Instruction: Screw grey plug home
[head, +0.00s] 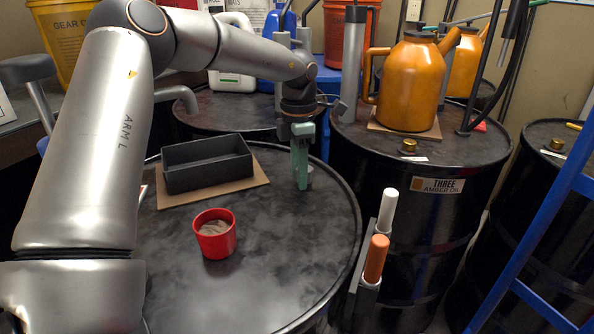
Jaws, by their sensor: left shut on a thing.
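My left gripper (301,182) reaches down over the near black drum (285,255), at the right rear part of its lid. Its green fingers are shut on a small grey piece, which looks like the grey plug (310,176). Only a bit of the plug shows beside the fingertips. The fingers hide the rest, and I cannot tell how deep it sits or whether it is straight in an opening. My right gripper is not in view.
A red cup (214,240) with brownish contents and a dark open bin (207,166) on a cardboard sheet stand on the same lid. A holder with white and orange cylinders (376,258) is at its right edge. An orange oil can (411,85) stands on the drum behind.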

